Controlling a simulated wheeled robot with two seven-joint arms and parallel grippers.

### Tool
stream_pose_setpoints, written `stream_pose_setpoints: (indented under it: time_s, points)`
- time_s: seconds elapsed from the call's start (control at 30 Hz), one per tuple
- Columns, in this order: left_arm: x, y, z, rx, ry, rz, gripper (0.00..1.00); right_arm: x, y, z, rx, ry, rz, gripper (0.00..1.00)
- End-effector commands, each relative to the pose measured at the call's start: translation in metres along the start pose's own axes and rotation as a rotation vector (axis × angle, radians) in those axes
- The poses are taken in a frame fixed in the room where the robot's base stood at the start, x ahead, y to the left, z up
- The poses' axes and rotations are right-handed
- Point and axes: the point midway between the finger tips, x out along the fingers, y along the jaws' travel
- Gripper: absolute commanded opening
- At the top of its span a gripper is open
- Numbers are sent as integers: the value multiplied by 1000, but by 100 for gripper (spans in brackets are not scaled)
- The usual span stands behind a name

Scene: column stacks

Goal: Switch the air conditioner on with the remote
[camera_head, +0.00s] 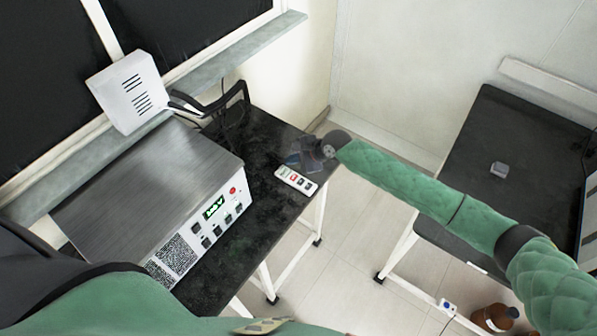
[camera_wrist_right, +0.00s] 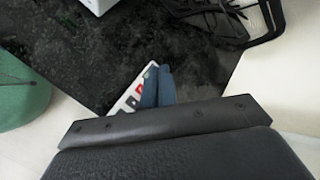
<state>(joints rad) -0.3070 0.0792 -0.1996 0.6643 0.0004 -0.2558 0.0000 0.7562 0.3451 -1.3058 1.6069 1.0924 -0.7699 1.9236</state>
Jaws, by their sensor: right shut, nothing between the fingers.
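A white remote (camera_head: 296,180) with red and dark buttons lies on the black speckled table (camera_head: 262,222), near its right edge. My right gripper (camera_head: 297,160) is at the far side of the remote, low over the table. In the right wrist view, its blue-grey fingers (camera_wrist_right: 157,86) are shut and empty. They cover part of the remote (camera_wrist_right: 127,100); whether they touch it I cannot tell. I cannot pick out an air conditioner for certain. My left gripper is not in view.
A large metal box with display and buttons (camera_head: 150,185) fills the table's left part. A white slotted box (camera_head: 130,90) stands behind it by the window. Black cables (camera_head: 215,108) lie at the back. A second black table (camera_head: 490,125) stands right, beyond a floor gap.

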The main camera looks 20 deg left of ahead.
Motion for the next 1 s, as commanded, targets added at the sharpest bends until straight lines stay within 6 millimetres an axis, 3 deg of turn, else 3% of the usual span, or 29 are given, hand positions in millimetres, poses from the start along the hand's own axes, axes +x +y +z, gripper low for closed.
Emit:
stream_pose_setpoints:
  time_s: [0.2, 0.6, 1.0]
  points:
    - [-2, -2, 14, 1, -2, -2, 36, -7, -10, -10, 48, 10, -2, 0]
    - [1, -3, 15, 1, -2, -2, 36, -5, -9, -11, 51, 10, -2, 0]
    - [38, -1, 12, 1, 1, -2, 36, 22, 11, -31, 49, 11, -3, 0]
